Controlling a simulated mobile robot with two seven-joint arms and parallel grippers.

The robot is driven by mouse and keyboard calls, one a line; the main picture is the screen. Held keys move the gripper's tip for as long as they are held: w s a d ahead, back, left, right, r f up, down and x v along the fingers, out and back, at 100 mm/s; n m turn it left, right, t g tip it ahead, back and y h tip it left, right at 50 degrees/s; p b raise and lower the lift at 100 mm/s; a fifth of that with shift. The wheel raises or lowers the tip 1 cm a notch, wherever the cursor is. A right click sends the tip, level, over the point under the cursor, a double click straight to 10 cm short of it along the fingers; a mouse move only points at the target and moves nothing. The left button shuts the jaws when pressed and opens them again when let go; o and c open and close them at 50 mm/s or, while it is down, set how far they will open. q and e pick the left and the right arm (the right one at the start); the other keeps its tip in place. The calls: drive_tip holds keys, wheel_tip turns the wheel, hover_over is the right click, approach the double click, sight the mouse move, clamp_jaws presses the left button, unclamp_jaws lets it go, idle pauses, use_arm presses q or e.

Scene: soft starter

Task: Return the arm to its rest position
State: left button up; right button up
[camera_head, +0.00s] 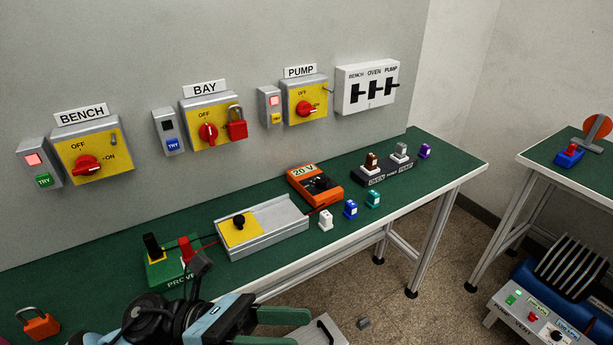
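My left arm comes in at the bottom left, in front of the bench's near edge. Its gripper (292,327) points right, with two green fingers apart and nothing visible between them. The lower finger is partly cut off by the picture's bottom edge. The gripper appears apart from the things on the bench. My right arm and gripper are not in view.
The green bench (100,247) carries a green prove unit (163,270), a grey box with yellow plate (270,232), an orange meter (312,187), an orange padlock (40,325) and several small coloured blocks. Switch boxes line the wall. A second table (545,150) stands right.

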use_arm(q)
drive_tip(key=w+a+f+n+t+y+p, duration=0.1)
drive_tip(key=a+f+n+t+y, duration=0.3)
drive_tip(key=n+t, duration=0.55)
drive_tip(key=w+a+f+n+t+y, duration=0.1)
drive_tip(key=a+f+n+t+y, duration=0.4)
drive_tip(key=n, duration=0.9)
drive_tip(key=w+a+f+n+t+y+p, duration=0.1)
drive_tip(key=w+f+n+t+y, duration=0.15)
drive_tip(key=f+n+t, duration=0.65)
drive_tip(key=s+a+f+n+g+y, duration=0.3)
drive_tip(key=s+f+n+g, duration=0.3)
drive_tip(key=s, duration=0.4)
drive_tip(key=s+a+f+n+g+y+p, duration=0.1)
drive_tip(key=s+a+f+n+g+y, duration=0.3)
drive_tip(key=s+f+n+g, duration=0.2)
drive_tip(key=s+f+n, duration=0.2)
drive_tip(key=s+f, duration=0.1)
drive_tip(key=shift+s+f+n, duration=0.2)
drive_tip(key=shift+s+n, duration=0.15)
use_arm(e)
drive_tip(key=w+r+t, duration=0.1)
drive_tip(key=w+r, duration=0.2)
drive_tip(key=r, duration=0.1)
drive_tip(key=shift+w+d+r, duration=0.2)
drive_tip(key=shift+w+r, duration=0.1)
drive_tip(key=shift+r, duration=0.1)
use_arm(q)
drive_tip(key=shift+a, duration=0.1)
